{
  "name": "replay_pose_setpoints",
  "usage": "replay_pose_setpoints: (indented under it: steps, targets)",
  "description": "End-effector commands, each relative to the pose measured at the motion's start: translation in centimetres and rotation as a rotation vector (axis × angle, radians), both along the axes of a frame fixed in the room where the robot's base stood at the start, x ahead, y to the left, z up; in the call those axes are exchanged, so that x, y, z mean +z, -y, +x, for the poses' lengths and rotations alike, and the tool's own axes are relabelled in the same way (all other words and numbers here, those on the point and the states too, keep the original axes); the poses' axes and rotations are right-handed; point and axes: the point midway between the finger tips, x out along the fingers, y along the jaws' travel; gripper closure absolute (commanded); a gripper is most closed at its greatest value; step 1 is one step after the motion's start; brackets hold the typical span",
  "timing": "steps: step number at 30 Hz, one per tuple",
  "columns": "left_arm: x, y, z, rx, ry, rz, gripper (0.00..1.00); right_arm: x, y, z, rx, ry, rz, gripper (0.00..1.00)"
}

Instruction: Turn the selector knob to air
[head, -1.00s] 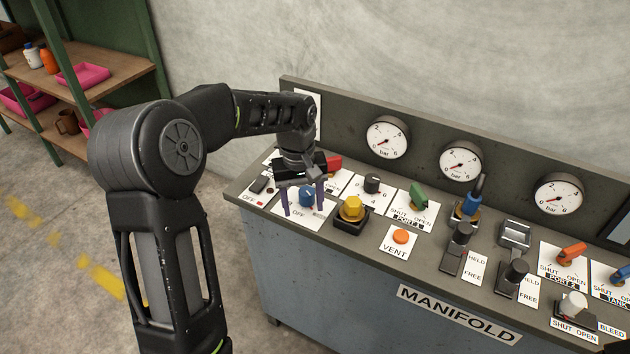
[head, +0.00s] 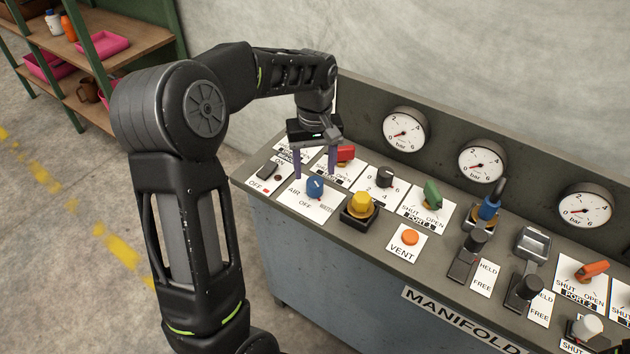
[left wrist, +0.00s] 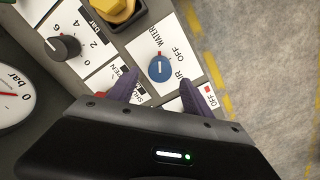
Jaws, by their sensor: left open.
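The selector knob (head: 315,187) is a round blue knob with a white pointer line, on a white plate (head: 300,204) marked AIR, OFF and WATER. It also shows in the left wrist view (left wrist: 160,69), with the AIR label partly hidden behind a finger. I cannot tell for sure which label the pointer faces. My left gripper (head: 314,176) is open and empty, its purple fingers above and behind the knob. In the left wrist view its fingertips (left wrist: 159,87) stand to either side, short of the knob and apart from it. My right gripper is not in view.
A yellow knob (head: 361,204) stands close to the right of the selector. A black rocker switch (head: 267,171) is to its left, and a red handle (head: 346,153) and a black dial (head: 385,177) are behind. Gauges line the back panel. Free floor lies left of the bench.

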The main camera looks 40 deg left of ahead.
Motion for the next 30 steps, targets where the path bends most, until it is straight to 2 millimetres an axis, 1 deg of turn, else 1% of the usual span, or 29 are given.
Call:
replay_pose_setpoints:
  steps: [1,6,9,13,20,21,23,30]
  targets:
    - [-0.8,0.0,-0.1,0.000,-0.006,-0.002,0.41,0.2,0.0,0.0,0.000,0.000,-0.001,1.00]
    - [-3.5,0.0,-0.1,0.000,-0.006,0.000,0.41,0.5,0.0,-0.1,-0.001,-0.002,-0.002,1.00]
    - [-4.7,0.0,-0.1,-0.001,-0.004,0.000,0.41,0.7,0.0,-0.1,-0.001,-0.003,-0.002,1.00]
    - [-5.5,0.0,0.0,-0.001,-0.002,-0.001,0.41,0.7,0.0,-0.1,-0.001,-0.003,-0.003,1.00]
    - [-5.6,0.0,0.0,-0.001,-0.001,0.000,0.41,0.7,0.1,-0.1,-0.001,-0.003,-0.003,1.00]
    - [-5.6,0.0,0.0,-0.001,-0.001,0.000,0.42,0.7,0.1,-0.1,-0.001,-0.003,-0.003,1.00]
    - [-5.6,0.0,0.0,-0.001,-0.001,0.001,0.47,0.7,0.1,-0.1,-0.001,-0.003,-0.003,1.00]
    - [-5.6,0.0,0.0,-0.001,-0.001,0.001,0.67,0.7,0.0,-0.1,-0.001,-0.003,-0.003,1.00]
